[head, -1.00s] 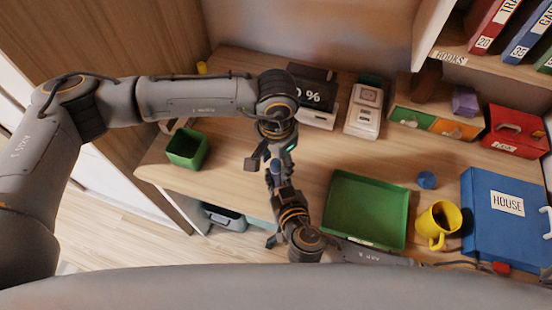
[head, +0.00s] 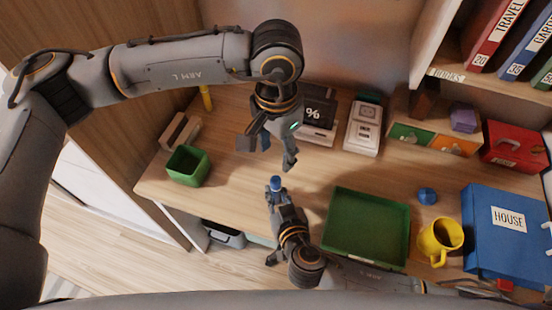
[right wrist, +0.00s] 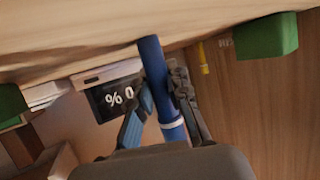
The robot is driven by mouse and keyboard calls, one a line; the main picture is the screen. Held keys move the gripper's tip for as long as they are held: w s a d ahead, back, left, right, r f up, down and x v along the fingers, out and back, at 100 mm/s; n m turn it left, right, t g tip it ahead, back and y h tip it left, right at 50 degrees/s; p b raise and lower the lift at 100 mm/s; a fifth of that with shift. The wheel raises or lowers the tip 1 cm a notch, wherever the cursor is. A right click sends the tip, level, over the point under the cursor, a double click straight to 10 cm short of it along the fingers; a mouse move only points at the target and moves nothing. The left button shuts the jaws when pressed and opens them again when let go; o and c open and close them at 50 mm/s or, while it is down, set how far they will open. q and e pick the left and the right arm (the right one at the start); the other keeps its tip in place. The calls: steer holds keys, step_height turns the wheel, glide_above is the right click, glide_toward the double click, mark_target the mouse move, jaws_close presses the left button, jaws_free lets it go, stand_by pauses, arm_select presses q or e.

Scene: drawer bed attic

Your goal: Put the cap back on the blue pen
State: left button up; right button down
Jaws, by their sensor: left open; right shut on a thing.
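The blue pen (head: 276,184) is upright in my right gripper (head: 277,195), its blue upper end sticking up above the fingers near the desk's front edge. In the right wrist view the pen (right wrist: 153,65) is a long blue stick between the fingers, with a pale ring lower down. A blue part covers its far end; I cannot tell how firmly the cap sits. My left gripper (head: 268,151) is open and empty above and behind the pen, clear of it.
A green tray (head: 366,194) lies right of my right gripper, with a yellow mug (head: 440,240) and small blue round object (head: 427,196) beyond. A green cup (head: 186,180) stands left. A percent-sign display (head: 318,116) and white device (head: 363,130) stand behind.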

stand_by(0.3)
steer(key=c, duration=1.2)
jaws_free()
steer(key=v, duration=1.2)
steer(key=shift+s, duration=0.1)
